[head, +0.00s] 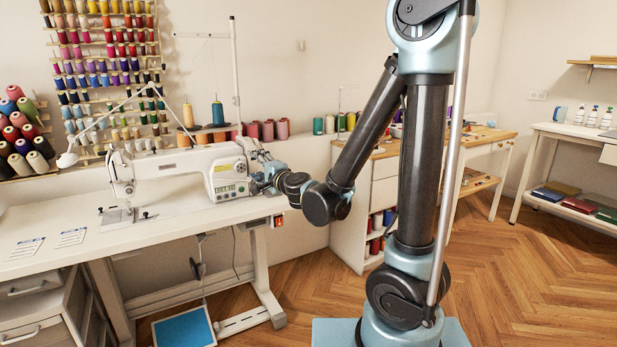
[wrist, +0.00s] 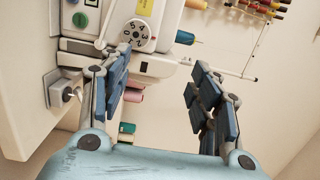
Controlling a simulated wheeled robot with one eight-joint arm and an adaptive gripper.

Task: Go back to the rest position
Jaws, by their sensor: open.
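My gripper (head: 262,162) is at the right end of the white sewing machine (head: 172,167), above the right end of the sewing table (head: 180,215). In the wrist view my gripper (wrist: 160,85) has its two blue-padded fingers spread wide with nothing between them. The machine's end with a numbered dial (wrist: 137,33) and a green button (wrist: 80,20) shows close to the left finger. I cannot tell whether that finger touches the machine. My arm reaches down and left from its column to the machine.
A rack of thread spools (head: 105,60) hangs on the wall behind the machine. A cabinet (head: 365,205) with spools stands right of the table, behind my arm. A white shelf table (head: 570,140) is at the far right. The wooden floor (head: 530,270) at right is clear.

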